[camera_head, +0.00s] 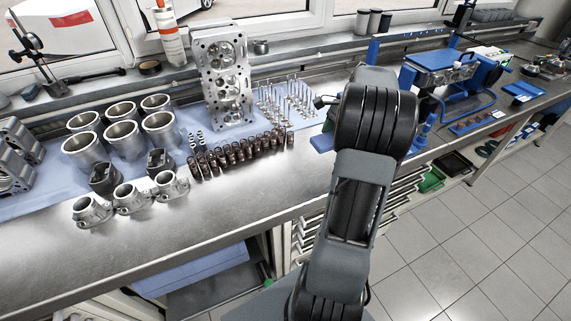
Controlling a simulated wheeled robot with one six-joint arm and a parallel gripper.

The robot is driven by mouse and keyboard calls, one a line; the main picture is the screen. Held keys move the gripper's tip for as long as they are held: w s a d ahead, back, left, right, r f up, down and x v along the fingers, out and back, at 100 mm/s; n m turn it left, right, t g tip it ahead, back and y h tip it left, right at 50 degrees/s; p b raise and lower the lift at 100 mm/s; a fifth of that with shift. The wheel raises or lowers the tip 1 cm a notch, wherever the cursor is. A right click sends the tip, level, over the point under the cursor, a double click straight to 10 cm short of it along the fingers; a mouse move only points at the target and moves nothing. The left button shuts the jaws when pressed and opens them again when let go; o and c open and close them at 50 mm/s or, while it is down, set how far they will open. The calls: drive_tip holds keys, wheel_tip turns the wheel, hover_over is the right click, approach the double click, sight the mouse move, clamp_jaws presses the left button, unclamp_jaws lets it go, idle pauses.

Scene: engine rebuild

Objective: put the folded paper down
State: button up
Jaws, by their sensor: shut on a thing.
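My arm rises from the bottom centre and bends over the bench. Its upper links hide its far end, so my gripper and anything in it cannot be made out. A small blue patch (322,143) shows just left of my arm at the bench edge; I cannot tell whether it is the folded paper or part of a tool. No other piece is clearly recognisable as the folded paper.
The steel bench (240,190) has a bare front strip. A pale blue mat (40,205) carries cylinder liners (122,138), springs (240,150), valves and an upright cylinder head (222,80). A blue stand (440,70) is right of my arm. Tiled floor (470,230) is clear.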

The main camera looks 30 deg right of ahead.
drive_tip(key=w+a+f+p, duration=0.1)
drive_tip(key=w+a+f, duration=0.2)
drive_tip(key=a, duration=0.5)
approach(287, 176)
drive_tip(key=shift+s+a+f, duration=0.15)
drive_tip(key=shift+a+f, duration=0.55)
drive_tip(key=shift+a, duration=0.05)
drive_tip(key=shift+w+a+f+p, duration=0.2)
drive_tip(key=shift+a+f+p, duration=0.1)
drive_tip(key=shift+a+f, duration=0.25)
wheel_tip(287, 176, down, 2)
drive_tip(key=shift+w+a+f+p, duration=0.1)
drive_tip(key=shift+f+p, duration=0.05)
drive_tip(key=shift+p, duration=0.15)
drive_tip(key=shift+f, duration=0.65)
drive_tip(key=shift+f, duration=0.1)
drive_tip(key=o, duration=1)
drive_tip(key=shift+o, duration=0.2)
